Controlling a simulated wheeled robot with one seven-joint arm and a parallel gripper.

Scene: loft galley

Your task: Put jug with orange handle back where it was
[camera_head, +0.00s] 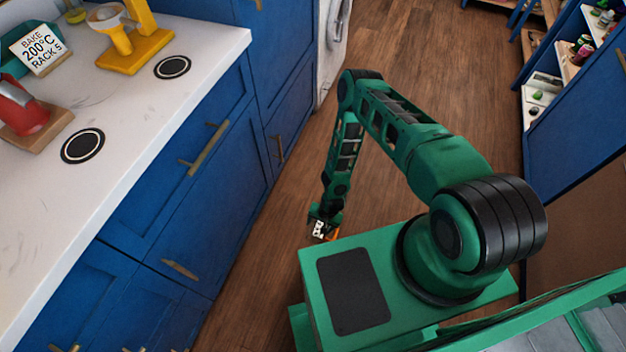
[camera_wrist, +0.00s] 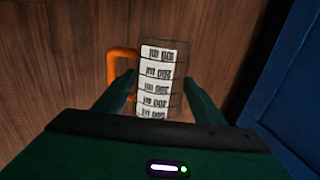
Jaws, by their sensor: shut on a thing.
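The jug with the orange handle (camera_wrist: 158,72) is between the fingers of my gripper (camera_wrist: 160,88) in the wrist view. It looks clear, with a stack of white printed labels on its side, and its orange handle is on the left. My gripper is shut on the jug. In the head view my gripper (camera_head: 323,222) hangs low beside my base, over the wooden floor and right of the blue cabinets. Only a small orange and white part of the jug shows there; the rest is hidden. Whether anything is inside the jug cannot be told.
The white counter (camera_head: 150,105) at left carries two black round mats with white rings (camera_head: 172,67) (camera_head: 82,146). A yellow stand (camera_head: 130,50), a red pot (camera_head: 20,108) and a bake sign (camera_head: 39,48) stand there. Shelves (camera_head: 545,85) stand at right. The floor (camera_head: 420,70) between is clear.

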